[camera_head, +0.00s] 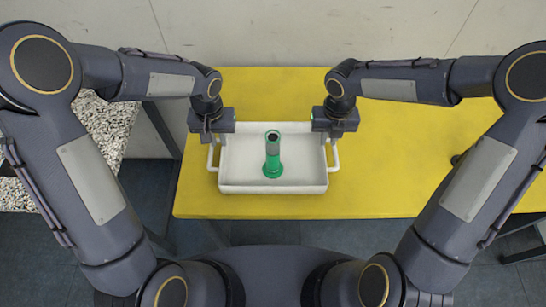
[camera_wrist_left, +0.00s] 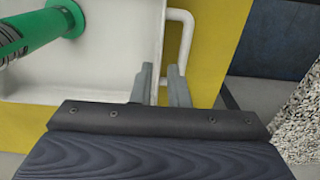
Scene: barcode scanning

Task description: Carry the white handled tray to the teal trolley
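The white handled tray (camera_head: 230,183) sits on the yellow table, with a pale loop handle on its left and right sides. A green cylindrical item with a flared base (camera_head: 272,160) stands inside it; part of it shows in the left wrist view (camera_wrist_left: 40,35). My left gripper (camera_head: 207,136) is above the tray's left handle; in the left wrist view its fingers (camera_wrist_left: 161,72) are apart, close to the handle (camera_wrist_left: 188,30), with nothing visibly clamped. My right gripper (camera_head: 335,136) is over the right handle; its finger gap is too small to tell. No teal trolley is in view.
The yellow table (camera_head: 420,185) has free room right of the tray, with a small dark thing near its right part, partly hidden by my arm. A speckled stone-like surface (camera_head: 105,125) stands left across a gap. A pale wall is behind.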

